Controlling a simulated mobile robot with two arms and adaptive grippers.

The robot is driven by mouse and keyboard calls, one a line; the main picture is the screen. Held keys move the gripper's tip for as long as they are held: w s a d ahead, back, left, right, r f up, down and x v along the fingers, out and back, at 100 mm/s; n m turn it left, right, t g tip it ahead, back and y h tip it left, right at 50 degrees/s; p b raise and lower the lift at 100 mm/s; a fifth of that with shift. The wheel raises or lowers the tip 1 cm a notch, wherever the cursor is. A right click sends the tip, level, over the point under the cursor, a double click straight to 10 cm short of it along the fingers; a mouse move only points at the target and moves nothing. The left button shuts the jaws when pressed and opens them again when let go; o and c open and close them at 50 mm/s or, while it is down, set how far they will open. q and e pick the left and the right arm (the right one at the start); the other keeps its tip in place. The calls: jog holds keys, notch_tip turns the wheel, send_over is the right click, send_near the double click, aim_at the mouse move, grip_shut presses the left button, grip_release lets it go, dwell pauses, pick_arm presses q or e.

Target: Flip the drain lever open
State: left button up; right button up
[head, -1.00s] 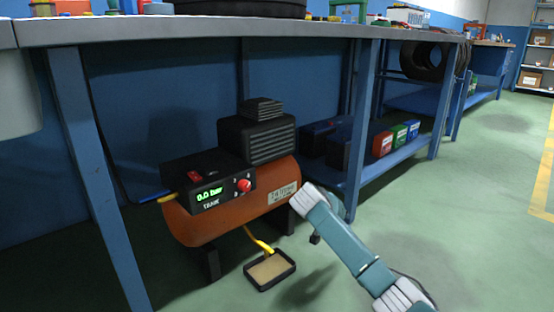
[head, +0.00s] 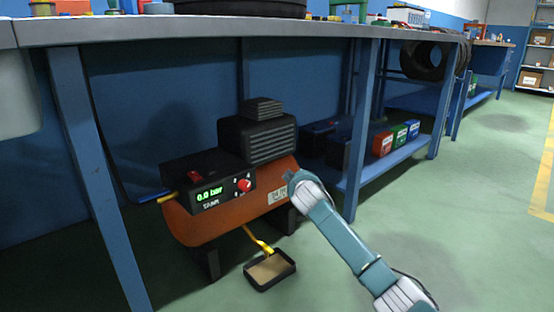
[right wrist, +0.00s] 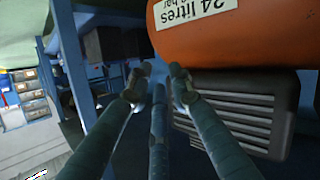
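An orange compressor tank (head: 215,222) stands under the workbench. A yellow drain lever (head: 263,246) sits on the thin yellow pipe below the tank, above a small tray (head: 270,268). My right arm reaches in from the right in the head view. The tank (right wrist: 200,35) is upper right there; I cannot make out the lever. My left gripper is not in view.
A black panel with a 0.0 bar display (head: 209,192) and red knob (head: 243,185) fronts the compressor. The black ribbed motor (head: 258,138) sits on top. A blue table leg (head: 362,130) and low shelf (head: 400,150) stand to the right. Green floor in front is open.

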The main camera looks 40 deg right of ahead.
jog(key=w+a+r+n+t+y, duration=0.2)
jog(key=w+a+r+n+t, duration=0.2)
jog(key=r, duration=0.4)
jog(key=shift+w+a+t, duration=0.5)
jog(key=shift+a+t, duration=0.1)
jog(key=shift+a, duration=0.45)
jog(key=shift+f, duration=0.1)
